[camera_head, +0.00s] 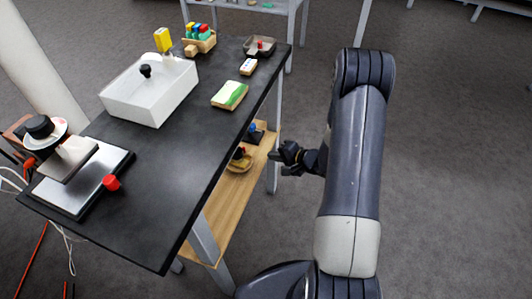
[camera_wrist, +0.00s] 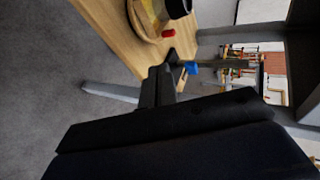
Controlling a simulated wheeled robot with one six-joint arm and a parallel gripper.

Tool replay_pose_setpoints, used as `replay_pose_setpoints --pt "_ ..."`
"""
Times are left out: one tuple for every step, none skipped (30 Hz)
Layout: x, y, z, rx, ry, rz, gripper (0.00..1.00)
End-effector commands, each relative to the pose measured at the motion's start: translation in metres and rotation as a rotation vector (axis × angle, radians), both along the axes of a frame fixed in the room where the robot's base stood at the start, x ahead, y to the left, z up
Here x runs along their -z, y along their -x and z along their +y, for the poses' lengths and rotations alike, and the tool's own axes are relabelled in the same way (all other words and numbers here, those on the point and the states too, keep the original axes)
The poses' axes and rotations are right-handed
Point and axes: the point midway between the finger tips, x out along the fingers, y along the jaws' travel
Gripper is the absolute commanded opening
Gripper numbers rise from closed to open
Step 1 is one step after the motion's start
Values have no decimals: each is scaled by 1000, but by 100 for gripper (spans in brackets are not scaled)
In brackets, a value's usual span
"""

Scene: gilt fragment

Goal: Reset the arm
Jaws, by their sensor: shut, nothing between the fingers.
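My gripper (camera_head: 283,158) is at the end of my arm, to the right of the dark table (camera_head: 165,170) and lower than its top. It is shut and empty. It points left toward the wooden lower shelf (camera_head: 222,218) beside a table leg. In the wrist view the gripper (camera_wrist: 172,58) shows as dark fingers in front of the wooden shelf (camera_wrist: 100,28). My arm reaches up from the bottom of the head view and bends over.
A wooden plate (camera_head: 240,164) with small items lies on the lower shelf. The tabletop holds a white basin (camera_head: 150,90), a green-topped block (camera_head: 229,95), a red knob (camera_head: 111,183) and a device with a metal plate (camera_head: 80,178). Open floor (camera_head: 455,150) lies to the right.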

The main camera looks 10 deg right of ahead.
Motion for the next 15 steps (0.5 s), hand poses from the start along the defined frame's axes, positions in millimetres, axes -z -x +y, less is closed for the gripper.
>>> replay_pose_setpoints --pt "-6 6 -6 3 0 1 0" --pt "-9 9 -8 3 -1 0 0" --pt "-11 12 -12 2 0 0 0" --pt "-13 14 -13 1 0 0 0" --pt "-14 16 -15 0 0 0 0" --pt "-15 18 -16 1 0 0 0" --pt "-16 19 -17 1 0 0 0" --pt "-16 20 -18 0 0 0 0" --pt "-16 21 -19 0 0 0 0" --pt "-17 21 -19 -1 0 0 0" --pt "-17 21 -19 -1 0 0 0" --pt "-16 22 -19 -1 0 0 0" --pt "-16 21 -19 -1 0 0 0" --pt "-16 21 -19 -1 0 0 0" --pt "-16 21 -19 -1 0 0 0"
